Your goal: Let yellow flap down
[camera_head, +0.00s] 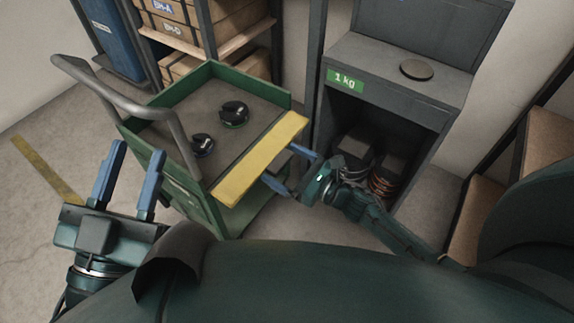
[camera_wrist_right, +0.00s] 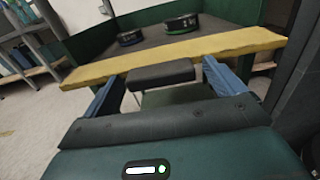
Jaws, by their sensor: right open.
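The yellow flap (camera_head: 262,158) is a long board along the near right edge of the green cart (camera_head: 228,215). It looks roughly level with the cart's grey top. In the right wrist view the flap (camera_wrist_right: 185,55) crosses the picture, with a dark block (camera_wrist_right: 160,75) just below its near edge. My right gripper (camera_head: 282,165) is open at the flap's outer side. Its blue fingers stand on either side of the dark block; I cannot tell whether they touch it or the flap. My left gripper (camera_head: 136,152) is open and empty, left of the cart.
Two dark round weights (camera_head: 234,114) (camera_head: 202,144) lie on the cart top. The cart's grey handle (camera_head: 130,103) rises at left. A dark cabinet (camera_head: 400,85) marked 1 kg stands right of the flap, with a disc (camera_head: 416,69) on top. Shelves with boxes (camera_head: 190,35) stand behind.

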